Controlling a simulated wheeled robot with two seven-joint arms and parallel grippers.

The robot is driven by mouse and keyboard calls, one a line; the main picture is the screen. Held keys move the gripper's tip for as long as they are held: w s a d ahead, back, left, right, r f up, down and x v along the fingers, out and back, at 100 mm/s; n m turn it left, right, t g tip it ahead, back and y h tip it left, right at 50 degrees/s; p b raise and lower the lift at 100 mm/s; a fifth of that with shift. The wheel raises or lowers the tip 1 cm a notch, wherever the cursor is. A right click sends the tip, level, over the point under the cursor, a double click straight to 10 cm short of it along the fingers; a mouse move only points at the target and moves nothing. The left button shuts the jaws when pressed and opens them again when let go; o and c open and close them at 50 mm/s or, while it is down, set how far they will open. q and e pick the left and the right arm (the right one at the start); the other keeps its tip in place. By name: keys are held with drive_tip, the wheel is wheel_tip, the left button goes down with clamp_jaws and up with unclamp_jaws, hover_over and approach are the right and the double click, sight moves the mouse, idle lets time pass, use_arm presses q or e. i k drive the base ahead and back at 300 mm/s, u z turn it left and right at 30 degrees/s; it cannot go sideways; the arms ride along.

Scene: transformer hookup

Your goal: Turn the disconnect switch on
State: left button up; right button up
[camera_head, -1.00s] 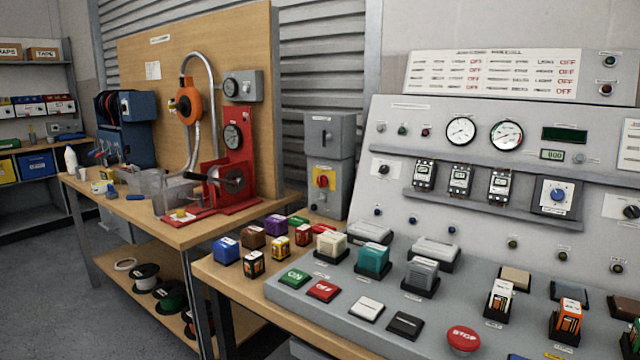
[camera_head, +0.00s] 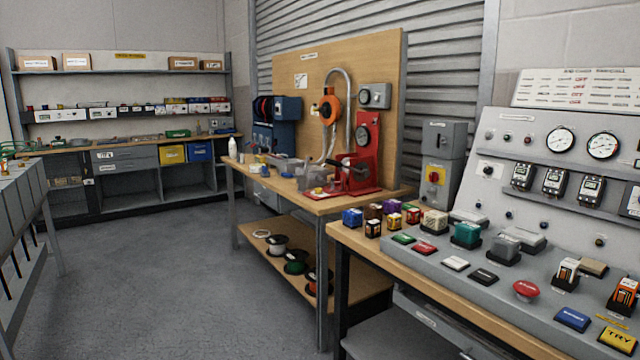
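A grey disconnect switch box (camera_head: 441,165) stands at the back end of the control bench, left of the sloped panel. Its upper part carries a small dark handle; its lower part has a red rotary knob on a yellow plate (camera_head: 435,176). The knob's exact position is too small to tell. Neither of my grippers is in view.
The control console (camera_head: 470,262) with buttons and coloured blocks fills the right. A wooden workbench (camera_head: 330,205) with a red press (camera_head: 363,165) stands mid-picture. Shelves (camera_head: 130,73) line the back left. Grey floor (camera_head: 170,270) is open between them and a grey rack (camera_head: 22,205).

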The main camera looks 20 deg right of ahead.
sight(433, 176)
drive_tip(key=u, duration=0.9)
drive_tip(key=i, duration=2.95)
drive_tip(key=z, duration=1.7)
drive_tip(key=i, duration=1.15)
drive_tip(key=z, duration=1.05)
